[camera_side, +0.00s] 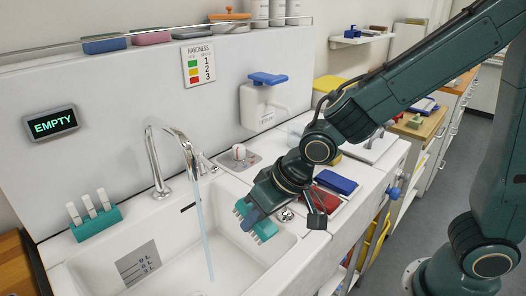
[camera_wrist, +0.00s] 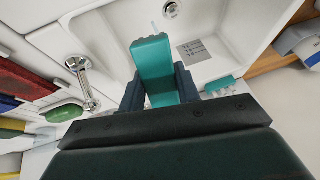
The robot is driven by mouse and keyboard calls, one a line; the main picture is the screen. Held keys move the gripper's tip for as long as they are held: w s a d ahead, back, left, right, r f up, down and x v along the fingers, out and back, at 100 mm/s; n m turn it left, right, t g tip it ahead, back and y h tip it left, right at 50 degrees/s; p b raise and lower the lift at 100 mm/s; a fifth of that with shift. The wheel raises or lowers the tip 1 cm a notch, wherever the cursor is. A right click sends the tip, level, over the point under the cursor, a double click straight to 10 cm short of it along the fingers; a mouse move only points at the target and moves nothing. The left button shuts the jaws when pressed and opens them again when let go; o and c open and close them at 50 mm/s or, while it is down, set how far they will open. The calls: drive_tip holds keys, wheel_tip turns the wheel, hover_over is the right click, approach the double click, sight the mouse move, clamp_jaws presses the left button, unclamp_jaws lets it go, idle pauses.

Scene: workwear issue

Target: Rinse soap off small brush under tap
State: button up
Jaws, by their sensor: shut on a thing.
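My gripper (camera_side: 254,208) is shut on a small teal brush (camera_side: 265,229) over the right part of the white sink (camera_side: 180,270). Pale bristle tufts show along the brush's edge; I cannot tell whether soap is on them. In the wrist view the brush (camera_wrist: 153,62) stands between my two dark fingers (camera_wrist: 158,92). The chrome tap (camera_side: 157,165) arches over the sink at the left. A thin water stream (camera_side: 203,232) falls from its spout. In the side view the brush is right of the stream and apart from it.
A teal holder (camera_side: 95,224) with white sticks stands on the sink's left rim. A soap dispenser (camera_side: 262,104) with a blue top hangs on the splashback. Blue and red cloths (camera_side: 336,182) lie right of the sink. An "EMPTY" display (camera_side: 51,123) is on the wall.

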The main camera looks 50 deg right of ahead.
sight(273, 223)
drive_tip(key=shift+s+d+r, duration=0.3)
drive_tip(key=shift+s+r, duration=0.3)
drive_tip(key=shift+s, duration=0.05)
drive_tip(key=shift+s+d+r, duration=0.25)
drive_tip(key=shift+s+r, duration=0.3)
drive_tip(key=shift+s, duration=0.1)
drive_tip(key=w+d+f+m+h, duration=0.1)
drive_tip(key=w+d+m, duration=0.1)
drive_tip(key=w+d, duration=1.3)
drive_tip(key=shift+d+m+t, duration=0.25)
drive_tip(key=shift+m+t, duration=0.05)
drive_tip(key=shift+m, duration=0.1)
drive_tip(key=shift+w, duration=0.1)
